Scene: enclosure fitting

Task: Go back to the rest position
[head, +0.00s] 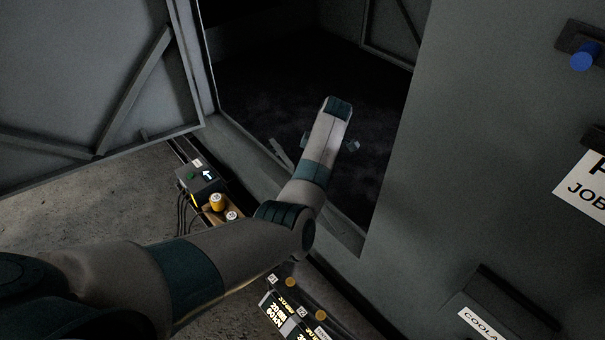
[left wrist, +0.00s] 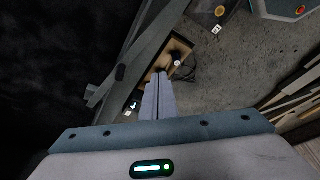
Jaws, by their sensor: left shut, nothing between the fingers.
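My left arm comes in from the left in the head view and reaches through the open doorway of the dark grey enclosure (head: 390,200). Its wrist end is over the dark interior, and the fingers are hidden behind the wrist there. In the left wrist view my left gripper (left wrist: 161,76) shows its two long grey fingers together, with nothing between them. The fingertips appear in front of a wooden board (left wrist: 150,62) with small parts on it; I cannot tell the gap. My right gripper is in neither view.
An open door panel (head: 90,80) stands left of the doorway. A box with a green button (head: 202,178) and yellow-topped parts (head: 217,201) sit on the floor by the sill. Labelled items (head: 290,312) lie below the arm. A blue knob (head: 583,60) projects at right.

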